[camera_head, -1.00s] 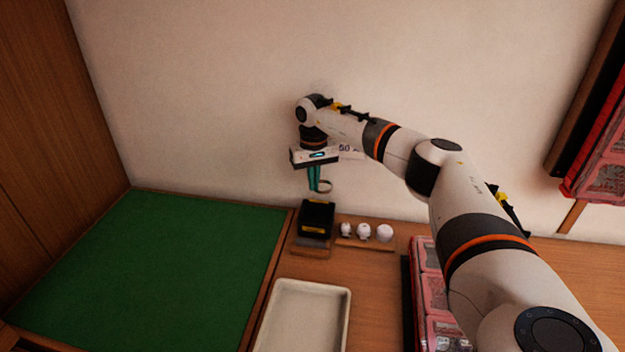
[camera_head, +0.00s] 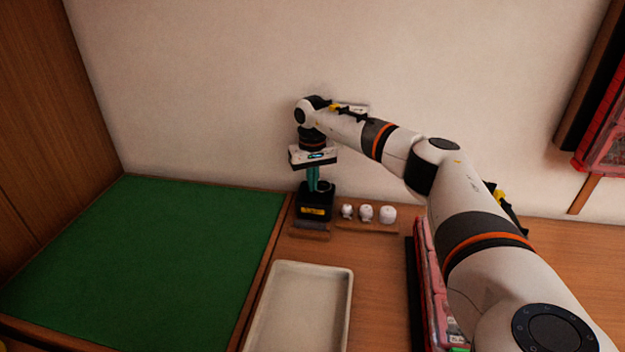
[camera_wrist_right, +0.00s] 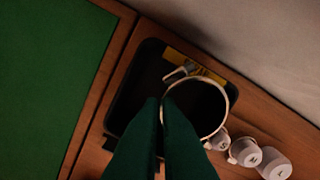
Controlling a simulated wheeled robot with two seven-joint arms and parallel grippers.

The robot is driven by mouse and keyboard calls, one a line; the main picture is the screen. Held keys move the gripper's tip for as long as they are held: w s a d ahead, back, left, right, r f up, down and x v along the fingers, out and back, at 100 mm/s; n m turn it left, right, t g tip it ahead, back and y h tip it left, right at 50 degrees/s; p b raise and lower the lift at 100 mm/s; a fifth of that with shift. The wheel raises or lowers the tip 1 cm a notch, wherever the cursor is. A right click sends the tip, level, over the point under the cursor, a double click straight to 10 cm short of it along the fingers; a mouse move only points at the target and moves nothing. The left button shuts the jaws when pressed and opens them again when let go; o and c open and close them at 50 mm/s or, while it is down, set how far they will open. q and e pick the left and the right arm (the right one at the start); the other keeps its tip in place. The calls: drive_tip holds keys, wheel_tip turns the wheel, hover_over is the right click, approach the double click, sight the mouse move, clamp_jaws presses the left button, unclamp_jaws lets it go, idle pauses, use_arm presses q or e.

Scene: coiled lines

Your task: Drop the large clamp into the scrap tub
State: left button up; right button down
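The large clamp (camera_wrist_right: 228,92) is a thin, pale metal ring with a small screw part, seen at the fingertips in the right wrist view. My right gripper (camera_wrist_right: 160,101) has its green fingers nearly together on the ring's left edge. In the head view, this gripper (camera_head: 313,188) points down at the top of the scrap tub (camera_head: 313,211), a black box with a yellow label. The tub also shows in the right wrist view (camera_wrist_right: 128,98), with the ring over its opening. The ring's exact height is hard to tell. My left gripper is not in view.
Several small white pieces (camera_head: 366,213) stand in a row right of the tub. A pale tray (camera_head: 346,310) lies in front, a green mat (camera_head: 150,260) at left. Pink-red boxes (camera_head: 428,270) stand at right. The wall (camera_head: 220,120) rises close behind the tub.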

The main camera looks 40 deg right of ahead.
drive_tip(key=c, duration=1.6)
unclamp_jaws()
drive_tip(key=shift+o, duration=0.2)
wheel_tip(320, 180, up, 12)
drive_tip(key=shift+b, duration=0.4)
drive_tip(key=shift+r, duration=0.1)
